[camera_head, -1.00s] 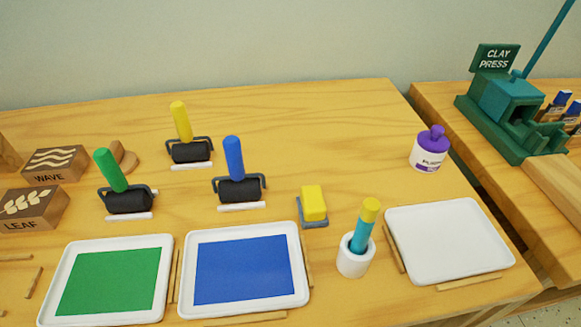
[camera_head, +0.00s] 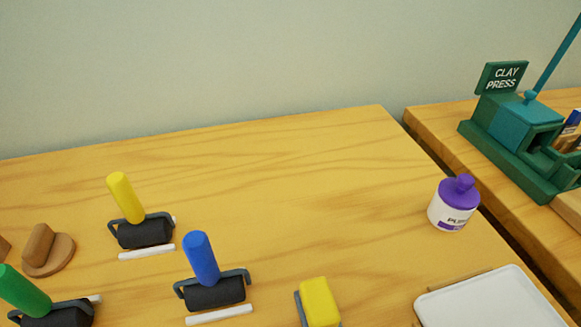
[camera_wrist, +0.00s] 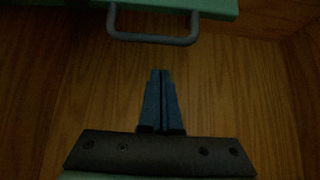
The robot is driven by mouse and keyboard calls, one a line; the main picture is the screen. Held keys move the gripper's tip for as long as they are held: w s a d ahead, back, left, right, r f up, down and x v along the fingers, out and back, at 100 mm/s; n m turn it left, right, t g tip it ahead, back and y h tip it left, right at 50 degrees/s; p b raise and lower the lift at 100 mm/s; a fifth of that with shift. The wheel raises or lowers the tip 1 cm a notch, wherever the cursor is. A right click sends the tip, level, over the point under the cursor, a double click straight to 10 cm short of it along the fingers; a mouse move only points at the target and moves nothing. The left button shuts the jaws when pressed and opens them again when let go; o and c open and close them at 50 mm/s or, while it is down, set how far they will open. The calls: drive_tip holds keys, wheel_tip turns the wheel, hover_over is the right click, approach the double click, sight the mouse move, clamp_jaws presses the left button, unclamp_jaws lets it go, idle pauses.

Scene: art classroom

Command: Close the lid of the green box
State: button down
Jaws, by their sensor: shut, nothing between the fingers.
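In the wrist view my gripper (camera_wrist: 160,74) points up the picture with its two fingers together and nothing between them. Ahead of it, at the top edge, is a green panel (camera_wrist: 215,5) with a grey bar handle (camera_wrist: 152,39). The fingertips are below the handle in the picture, apart from it. Only a strip of the panel shows, so I cannot tell whether it belongs to the green box or how its lid stands. No green box with a lid is clear in the head view, and my gripper is not in that view.
Dark wooden surfaces (camera_wrist: 90,80) surround my gripper. On the table (camera_head: 300,170) are a yellow roller (camera_head: 126,198), a blue roller (camera_head: 203,262), a green roller (camera_head: 25,292), a purple-capped jar (camera_head: 454,203) and a white tray (camera_head: 490,305). A clay press (camera_head: 515,130) stands right.

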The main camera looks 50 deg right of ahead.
drive_tip(key=shift+s+a+f+b, duration=0.3)
drive_tip(key=shift+s+f, duration=0.15)
drive_tip(key=shift+f, duration=0.1)
drive_tip(key=shift+s+a+f+b, duration=0.15)
drive_tip(key=shift+s+a+f, duration=0.1)
drive_tip(key=shift+s+f, duration=0.25)
